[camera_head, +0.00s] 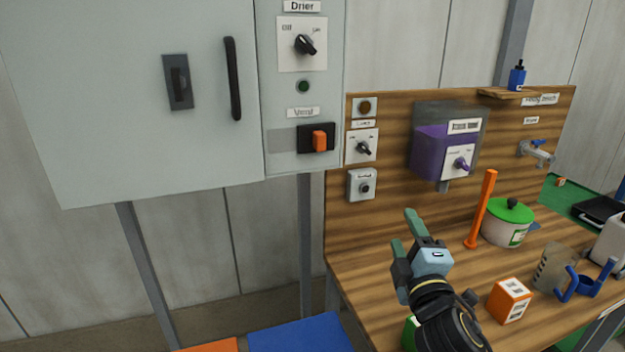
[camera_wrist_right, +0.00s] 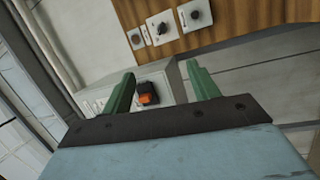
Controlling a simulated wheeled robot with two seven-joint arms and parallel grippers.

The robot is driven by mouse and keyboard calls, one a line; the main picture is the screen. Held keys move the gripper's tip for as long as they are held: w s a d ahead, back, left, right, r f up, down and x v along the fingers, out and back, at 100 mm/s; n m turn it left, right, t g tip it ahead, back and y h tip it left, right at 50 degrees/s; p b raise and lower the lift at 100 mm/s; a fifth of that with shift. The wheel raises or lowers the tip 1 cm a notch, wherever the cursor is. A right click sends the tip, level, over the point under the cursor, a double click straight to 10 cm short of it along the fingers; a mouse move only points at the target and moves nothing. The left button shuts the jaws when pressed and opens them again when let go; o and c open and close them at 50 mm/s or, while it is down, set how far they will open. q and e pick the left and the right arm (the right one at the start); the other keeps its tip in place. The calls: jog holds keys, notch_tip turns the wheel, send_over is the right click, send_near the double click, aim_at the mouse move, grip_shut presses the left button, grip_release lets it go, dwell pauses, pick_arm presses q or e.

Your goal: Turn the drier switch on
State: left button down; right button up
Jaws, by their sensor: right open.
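The drier switch (camera_head: 305,44) is a black rotary knob on a white plate under the "Drier" label, high on the grey control panel (camera_head: 284,85). Its plate is marked OFF at left and ON at right; I cannot tell surely which mark the knob points to. My right gripper (camera_head: 406,236) is open and empty, below and to the right of the switch, well apart from it, in front of the wooden bench. In the right wrist view the green fingers (camera_wrist_right: 160,85) are spread, with the panel's orange rocker (camera_wrist_right: 148,93) seen between them. My left gripper is not in view.
Below the drier switch are a green button (camera_head: 303,87) and the orange rocker (camera_head: 319,141). A large cabinet door with a black handle (camera_head: 233,78) is at left. The bench board carries knobs and a purple box (camera_head: 430,152). An orange post (camera_head: 481,210) and a pot (camera_head: 507,225) stand on the bench.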

jog(key=s+a+r+m+g+y, duration=0.2)
jog(key=a+r+m+g+y, duration=0.65)
jog(key=r+m, duration=0.55)
jog(key=s+a+r+m+g+y, duration=0.2)
jog(key=a+r+m+g+y, duration=0.3)
jog(key=a+r+m+y, duration=0.7)
jog(key=n+t+h, duration=0.6)
jog(key=n+h, duration=0.1)
jog(key=h, duration=0.6)
send_near(308, 45)
jog(key=p+x, duration=0.4)
jog(key=x, duration=0.5)
jog(key=shift+p, duration=0.35)
jog(key=shift+s, duration=0.1)
